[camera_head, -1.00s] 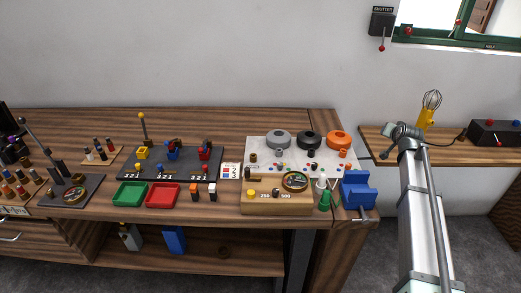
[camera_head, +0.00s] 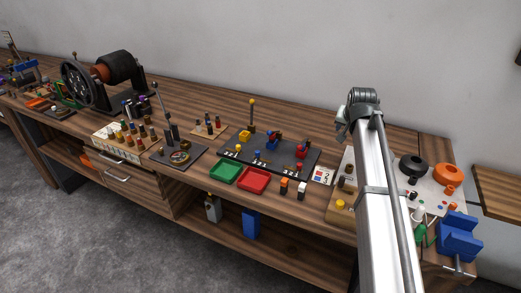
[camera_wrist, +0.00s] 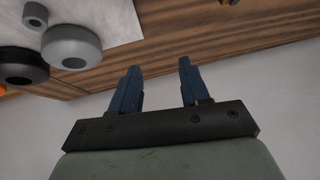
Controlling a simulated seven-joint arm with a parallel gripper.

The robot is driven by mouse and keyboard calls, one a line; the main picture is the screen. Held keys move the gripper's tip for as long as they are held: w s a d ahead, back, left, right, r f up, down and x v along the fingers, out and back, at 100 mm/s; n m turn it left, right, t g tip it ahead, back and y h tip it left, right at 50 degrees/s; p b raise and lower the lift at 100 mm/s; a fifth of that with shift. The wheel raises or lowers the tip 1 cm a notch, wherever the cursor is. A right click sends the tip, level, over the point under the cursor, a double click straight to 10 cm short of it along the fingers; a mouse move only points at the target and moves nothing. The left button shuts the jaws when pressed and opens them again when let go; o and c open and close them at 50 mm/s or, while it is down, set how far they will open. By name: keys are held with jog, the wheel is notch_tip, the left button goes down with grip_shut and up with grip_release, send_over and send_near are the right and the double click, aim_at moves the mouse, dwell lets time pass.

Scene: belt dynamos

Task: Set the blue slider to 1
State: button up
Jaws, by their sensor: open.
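The blue slider (camera_head: 257,154) is a small blue knob on the dark panel (camera_head: 228,155), in the middle of the bench in the head view. White 3 2 1 marks are printed in front of it. It seems to stand toward the left of its marks, but it is too small to tell its exact setting. Yellow and red knobs share the panel. My gripper (camera_wrist: 159,68) shows in the wrist view with two blue fingers apart and nothing between them. In the head view my arm's end is right of the panel, raised and clear of the slider.
A green tray (camera_head: 224,171) and a red tray (camera_head: 254,181) lie in front of the panel. A yellow-topped lever (camera_head: 252,113) rises behind it. A blue holder (camera_head: 459,238) stands at the right end. The wrist view shows a grey ring (camera_wrist: 72,47) and a black ring (camera_wrist: 22,67).

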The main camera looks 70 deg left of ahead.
jog(key=shift+n+g+h, duration=0.5)
jog(key=shift+n+g, duration=0.1)
jog(key=shift+n, duration=0.2)
jog(key=s+a, duration=0.1)
jog(key=s, duration=0.3)
jog(key=s+a+r, duration=0.1)
jog(key=s+a, duration=0.1)
jog(key=s, duration=0.3)
jog(key=s+a, duration=0.1)
jog(key=s, duration=0.4)
jog(key=shift+s+a+r, duration=0.2)
jog(key=shift+r, duration=0.05)
jog(key=n+h, duration=0.1)
jog(key=n, duration=0.1)
send_near(257, 151)
jog(key=w+v, duration=0.1)
jog(key=v, duration=0.4)
jog(key=shift+g, duration=0.3)
jog(key=x, duration=1.3)
jog(key=shift+s+d, duration=0.1)
jog(key=shift+c, duration=0.4)
grip_shut()
